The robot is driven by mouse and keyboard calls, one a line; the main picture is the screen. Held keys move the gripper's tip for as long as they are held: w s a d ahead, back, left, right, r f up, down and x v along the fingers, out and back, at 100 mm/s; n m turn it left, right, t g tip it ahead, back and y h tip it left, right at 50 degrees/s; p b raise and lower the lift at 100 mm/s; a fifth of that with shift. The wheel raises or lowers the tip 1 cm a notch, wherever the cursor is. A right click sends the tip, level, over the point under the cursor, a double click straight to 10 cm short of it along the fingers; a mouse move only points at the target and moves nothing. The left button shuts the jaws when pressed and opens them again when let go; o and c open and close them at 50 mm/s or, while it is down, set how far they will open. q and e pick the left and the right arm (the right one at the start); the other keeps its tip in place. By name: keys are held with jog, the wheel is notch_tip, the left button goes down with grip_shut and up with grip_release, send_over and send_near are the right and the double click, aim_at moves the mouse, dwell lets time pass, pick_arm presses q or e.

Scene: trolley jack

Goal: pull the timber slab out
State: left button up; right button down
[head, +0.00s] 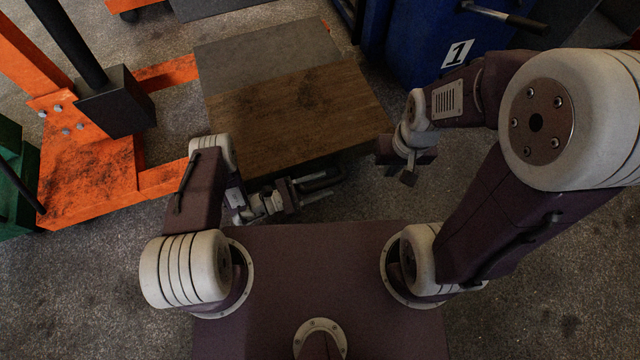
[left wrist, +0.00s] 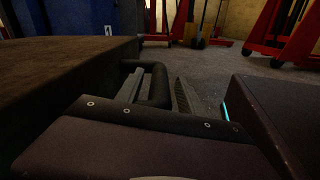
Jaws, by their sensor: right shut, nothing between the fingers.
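The timber slab (head: 300,115) is a brown wooden board in the middle of the head view. Its side also shows at the left of the left wrist view (left wrist: 60,80). A dark bar handle (head: 320,183) sticks out from its near side and shows in the left wrist view (left wrist: 158,80). My left gripper (head: 290,194) is at this handle. In the left wrist view its fingers (left wrist: 158,92) are apart, with the handle bar between them and a gap beside the right finger. My right gripper (head: 408,176) is shut and empty, right of the slab's near corner.
A grey panel (head: 265,55) adjoins the slab's far edge. An orange jack frame (head: 90,180) with a dark post stands at left. A blue cabinet (head: 425,45) marked 1 stands at the back right. Open concrete floor (head: 560,300) lies at right.

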pick_arm(q)
jog(key=shift+a+r, duration=0.1)
jog(key=shift+a, duration=0.2)
jog(key=p+v, duration=0.2)
jog(key=v, duration=0.6)
jog(key=shift+s+a+p, duration=0.15)
jog(key=shift+a+p, duration=0.1)
jog(key=shift+p, duration=0.15)
